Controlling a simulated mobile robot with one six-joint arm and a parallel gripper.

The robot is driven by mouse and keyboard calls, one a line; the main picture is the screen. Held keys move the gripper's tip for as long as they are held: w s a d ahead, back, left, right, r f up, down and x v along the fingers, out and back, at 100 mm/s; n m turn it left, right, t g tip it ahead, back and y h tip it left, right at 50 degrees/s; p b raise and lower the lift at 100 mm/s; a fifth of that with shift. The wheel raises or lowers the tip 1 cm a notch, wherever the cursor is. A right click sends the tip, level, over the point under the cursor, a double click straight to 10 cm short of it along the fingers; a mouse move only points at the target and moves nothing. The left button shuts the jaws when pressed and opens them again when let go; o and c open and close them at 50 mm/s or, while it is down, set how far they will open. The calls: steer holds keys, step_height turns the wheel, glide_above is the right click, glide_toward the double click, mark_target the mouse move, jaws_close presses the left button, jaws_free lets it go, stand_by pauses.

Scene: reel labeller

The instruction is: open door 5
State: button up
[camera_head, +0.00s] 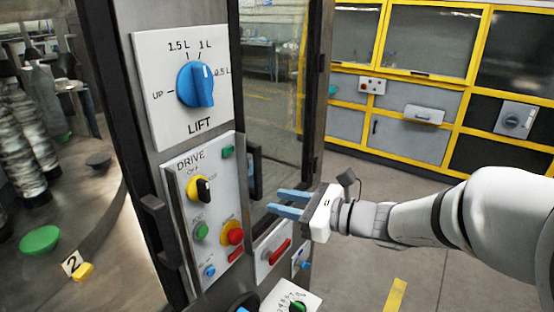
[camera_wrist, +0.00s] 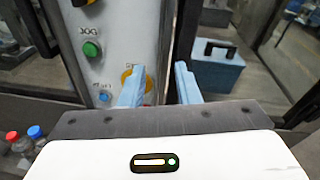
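No number 5 shows in either view, so I cannot tell which door carries it. A glass door (camera_head: 285,90) in a dark frame stands right of the control column, with a black vertical handle (camera_head: 255,172) near its left edge. Another black handle (camera_head: 160,230) is on the column's left side. My gripper (camera_head: 270,201) is open and empty, its blue fingers pointing left toward the column below the right handle. In the wrist view, my gripper (camera_wrist: 160,78) shows a gap between the fingers, with the panel's edge beyond. Contact with the door cannot be told.
The LIFT panel (camera_head: 185,85) and DRIVE panel (camera_head: 205,215), with knobs and buttons, are close left of my gripper. A red-handled switch (camera_head: 275,250) sits just below. A yellow-framed cabinet wall (camera_head: 420,85) stands behind. Open floor (camera_head: 370,190) lies between.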

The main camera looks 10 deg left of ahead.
mark_target(260, 175)
steer(key=w+a+m, duration=0.1)
steer(key=w+a, duration=0.1)
steer(key=w+a+r+m+t+p, duration=0.1)
steer(key=w+a, duration=0.1)
steer(key=a, duration=0.1)
steer(key=w+a+r+t+p, duration=0.1)
steer(key=w+a, duration=0.1)
steer(key=shift+a+m+y, duration=0.15)
steer(key=shift+m+y, duration=0.25)
steer(key=shift+c, duration=0.4)
jaws_close()
